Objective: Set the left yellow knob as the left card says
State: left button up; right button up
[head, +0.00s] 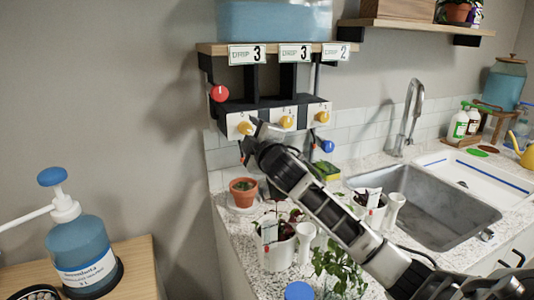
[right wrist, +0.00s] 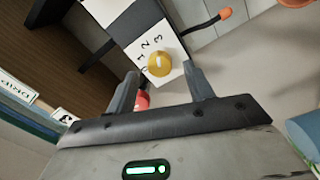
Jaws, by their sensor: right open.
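The left yellow knob (head: 244,128) sits on a white plate under the shelf. In the right wrist view the knob (right wrist: 159,64) shows beside the printed numbers 1, 2 and 3; I cannot tell surely which number it points at. The left card (head: 254,54) on the shelf edge reads DRIP 3. My right gripper (head: 251,139) is just in front of and below the left knob. In the right wrist view the gripper (right wrist: 161,70) is open, with the knob between and slightly beyond its fingertips. My left gripper is out of view.
Middle (head: 286,121) and right (head: 321,118) yellow knobs sit to the right. A red ball-ended lever (head: 220,93) stands at the left, a blue one (head: 327,146) at the right. Below are a terracotta pot (head: 243,191), white planters and a sink (head: 425,205).

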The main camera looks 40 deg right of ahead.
jog(key=b+v, duration=0.2)
jog(key=v, duration=1)
jog(key=shift+s+a, duration=0.15)
jog(key=shift+s, duration=0.25)
